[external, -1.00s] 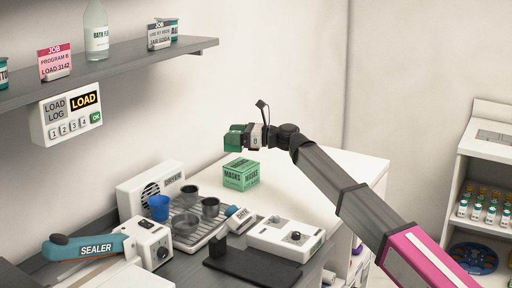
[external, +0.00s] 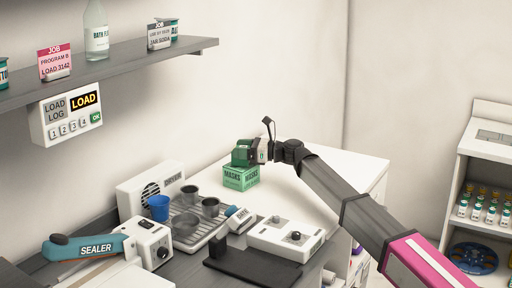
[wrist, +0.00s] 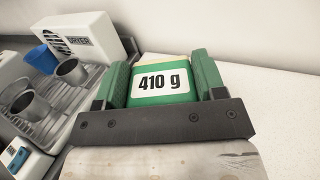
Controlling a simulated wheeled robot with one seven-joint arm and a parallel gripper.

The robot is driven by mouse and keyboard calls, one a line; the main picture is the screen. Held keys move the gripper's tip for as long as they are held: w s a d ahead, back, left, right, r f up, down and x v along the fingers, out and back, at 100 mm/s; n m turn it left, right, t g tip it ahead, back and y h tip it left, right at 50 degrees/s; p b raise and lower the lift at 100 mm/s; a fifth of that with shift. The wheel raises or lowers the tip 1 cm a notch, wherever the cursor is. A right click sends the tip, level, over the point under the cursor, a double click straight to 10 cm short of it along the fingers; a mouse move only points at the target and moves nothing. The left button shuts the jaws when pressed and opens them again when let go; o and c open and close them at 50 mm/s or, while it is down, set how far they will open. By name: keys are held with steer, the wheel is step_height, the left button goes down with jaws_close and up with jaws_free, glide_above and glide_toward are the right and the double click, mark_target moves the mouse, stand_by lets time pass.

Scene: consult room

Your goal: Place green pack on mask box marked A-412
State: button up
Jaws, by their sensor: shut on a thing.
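My gripper (external: 242,154) is shut on the green pack (wrist: 162,86), whose white label reads 410 g in the wrist view. The pack sits between the two green fingers, with a pale top edge showing. In the external view the pack is mostly hidden by the fingers. The green mask box (external: 240,178), printed MASKS, stands on the white counter directly under my gripper. The pack is at or just above the box's top; I cannot tell whether they touch. No A-412 marking is readable. The box is hidden in the wrist view.
A dryer (external: 152,190), a rack with grey cups (external: 210,207) and a blue cup (external: 159,207) stand to the left. A white device (external: 286,237) is in front. The shelf (external: 120,66) overhangs at upper left. The counter right of the box is clear.

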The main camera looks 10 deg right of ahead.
steer(key=o, duration=1.2)
steer(key=shift+f, duration=0.15)
steer(key=shift+r, duration=0.2)
steer(key=v, duration=1.2)
